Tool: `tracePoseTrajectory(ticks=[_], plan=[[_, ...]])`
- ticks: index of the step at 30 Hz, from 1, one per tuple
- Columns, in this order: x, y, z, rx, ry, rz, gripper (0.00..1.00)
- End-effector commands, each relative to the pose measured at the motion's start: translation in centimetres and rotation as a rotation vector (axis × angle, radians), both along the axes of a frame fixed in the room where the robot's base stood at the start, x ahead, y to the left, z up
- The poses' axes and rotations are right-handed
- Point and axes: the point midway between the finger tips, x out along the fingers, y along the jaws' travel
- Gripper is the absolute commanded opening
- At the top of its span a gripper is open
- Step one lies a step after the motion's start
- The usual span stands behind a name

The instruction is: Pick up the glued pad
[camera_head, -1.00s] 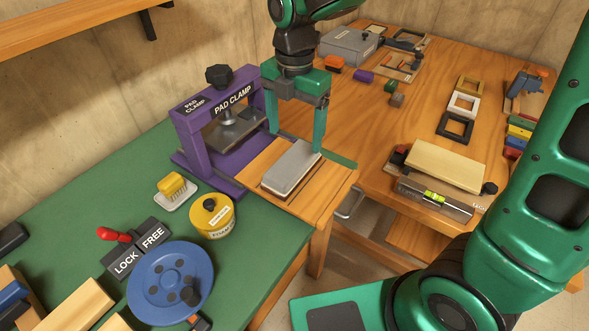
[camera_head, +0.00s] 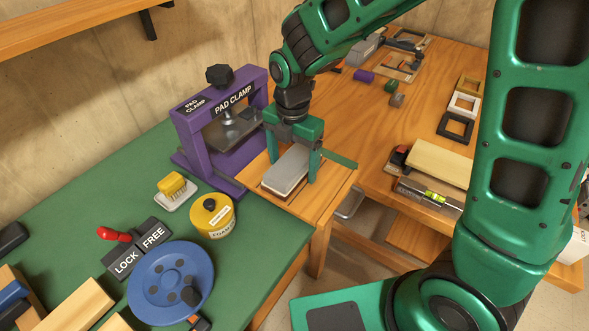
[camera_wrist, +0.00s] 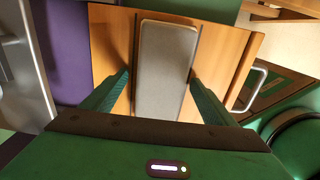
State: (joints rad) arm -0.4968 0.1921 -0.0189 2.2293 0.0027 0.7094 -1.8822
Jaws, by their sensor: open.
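The pad (camera_head: 286,174) is a grey block with a lighter lower layer, lying flat on a wooden board (camera_head: 325,187) in front of the purple pad clamp (camera_head: 188,143). My gripper (camera_head: 292,166) is open above and around the pad, with one green finger on each long side. In the wrist view the pad (camera_wrist: 164,70) runs lengthwise between the two fingers (camera_wrist: 160,77), with a strip of wood showing on either side, so neither fingertip appears to touch it. The far end of the pad is partly hidden by my gripper in the head view.
The clamp stands close on the left of my gripper. A spirit level (camera_head: 428,197) lies on the right-hand table.

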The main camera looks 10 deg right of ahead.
Motion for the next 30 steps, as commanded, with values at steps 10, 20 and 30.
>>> tracePoseTrajectory(ticks=[10,20,30], plan=[[0.0,0.0,0.0,0.001,-0.001,0.0,0.49],[0.0,0.0,0.0,0.001,-0.001,0.0,0.32],[0.1,0.1,1.9,0.002,-0.004,0.001,0.32]])
